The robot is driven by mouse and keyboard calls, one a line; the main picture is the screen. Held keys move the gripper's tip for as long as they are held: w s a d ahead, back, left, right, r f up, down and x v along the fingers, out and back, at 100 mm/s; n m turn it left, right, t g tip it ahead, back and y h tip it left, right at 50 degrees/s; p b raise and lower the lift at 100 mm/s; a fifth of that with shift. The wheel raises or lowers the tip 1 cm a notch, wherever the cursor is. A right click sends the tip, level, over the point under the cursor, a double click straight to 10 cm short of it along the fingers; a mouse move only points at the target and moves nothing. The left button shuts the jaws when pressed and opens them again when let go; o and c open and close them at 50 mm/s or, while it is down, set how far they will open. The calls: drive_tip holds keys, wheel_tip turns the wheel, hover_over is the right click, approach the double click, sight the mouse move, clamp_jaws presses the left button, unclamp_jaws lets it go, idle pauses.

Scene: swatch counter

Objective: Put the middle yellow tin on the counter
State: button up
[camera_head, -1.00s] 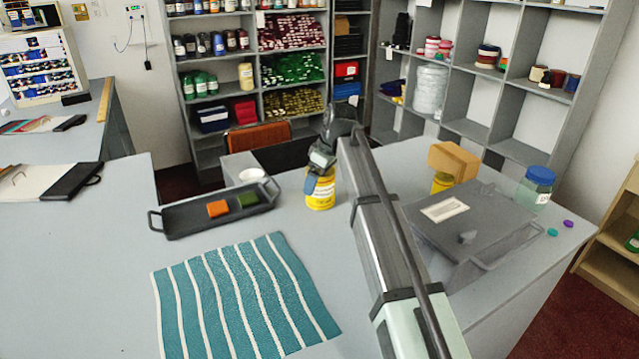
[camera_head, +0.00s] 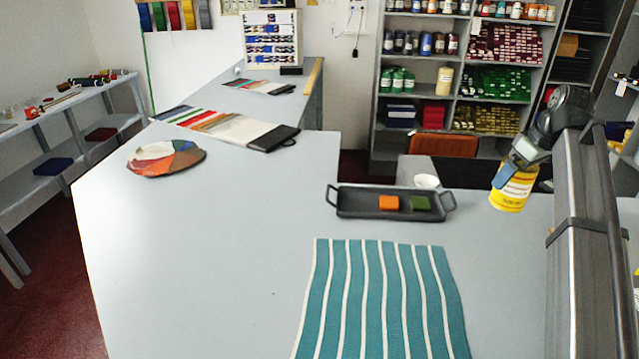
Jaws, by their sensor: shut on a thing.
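A yellow tin (camera_head: 511,194) with a white label is at the right of the head view, right of the tray near the counter's back edge. My gripper (camera_head: 514,168) comes down on it from above and is shut on its upper part, which the fingers partly hide. The tin looks slightly tilted in the picture. I cannot tell whether its base touches the grey counter (camera_head: 220,260) or hangs just above it. A yellow sliver (camera_head: 636,271) shows at the right edge, too cut off to identify.
A dark tray (camera_head: 360,208) with an orange and a green block stands left of the tin. A white bowl (camera_head: 427,181) is behind it. A teal striped cloth (camera_head: 385,300) lies in front. A patterned round piece (camera_head: 167,159) lies far left.

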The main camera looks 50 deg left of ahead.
drive_tip(key=shift+s+a+n, duration=0.65)
drive_tip(key=shift+s+a, duration=8.55)
drive_tip(key=shift+a, duration=1.7)
drive_tip(key=shift+s+a+n, duration=0.65)
drive_tip(key=shift+s+a, duration=8.5)
drive_tip(key=shift+a, duration=1.7)
drive_tip(key=shift+g, duration=0.4)
drive_tip(key=shift+f, duration=4.8)
drive_tip(key=shift+f, duration=0.15)
drive_tip(key=o, duration=1.2)
drive_tip(key=v, duration=1.2)
